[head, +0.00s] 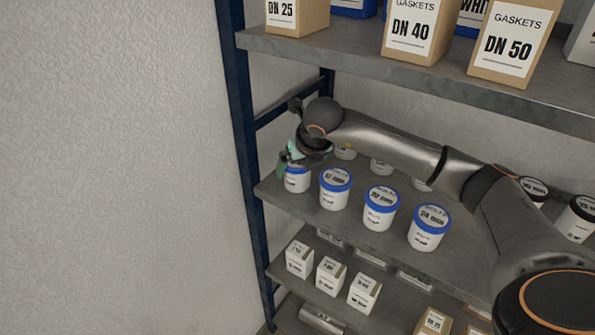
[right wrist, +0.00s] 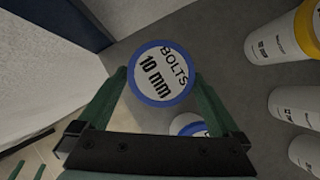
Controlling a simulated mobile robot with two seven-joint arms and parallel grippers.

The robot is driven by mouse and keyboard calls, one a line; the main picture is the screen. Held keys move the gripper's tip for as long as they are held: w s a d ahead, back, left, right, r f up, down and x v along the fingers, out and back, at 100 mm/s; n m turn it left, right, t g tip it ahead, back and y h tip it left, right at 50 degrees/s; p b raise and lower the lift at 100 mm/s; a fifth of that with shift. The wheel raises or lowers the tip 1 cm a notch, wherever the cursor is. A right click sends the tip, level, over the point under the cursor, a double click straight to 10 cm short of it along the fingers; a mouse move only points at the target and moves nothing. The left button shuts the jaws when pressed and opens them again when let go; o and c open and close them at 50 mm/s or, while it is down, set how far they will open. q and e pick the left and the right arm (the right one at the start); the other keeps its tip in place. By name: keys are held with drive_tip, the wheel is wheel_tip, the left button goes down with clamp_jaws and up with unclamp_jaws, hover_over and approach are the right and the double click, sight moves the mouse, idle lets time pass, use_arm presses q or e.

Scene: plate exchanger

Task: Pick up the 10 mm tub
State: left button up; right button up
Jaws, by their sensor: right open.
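The 10 mm tub (right wrist: 162,73) has a white lid face marked BOLTS 10 mm and a blue rim. In the head view it is the leftmost white tub (head: 297,183) in the front row on the middle shelf, its top partly hidden by my gripper. My right gripper (head: 288,156) is over this tub. In the right wrist view the green fingers of the right gripper (right wrist: 161,78) are open, one on each side of the lid. I cannot tell whether they touch it. My left gripper is not in view.
Blue-lidded tubs (head: 335,190) stand to the right on the same shelf (head: 290,206). Yellow-lidded tubs (right wrist: 285,45) stand nearby in the wrist view. A blue shelf post (head: 243,130) is close on the left. An upper shelf (head: 350,62) carries gasket boxes above.

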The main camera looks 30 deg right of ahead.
drive_tip(key=shift+x, duration=1.2)
clamp_jaws()
drive_tip(key=shift+r, duration=0.2)
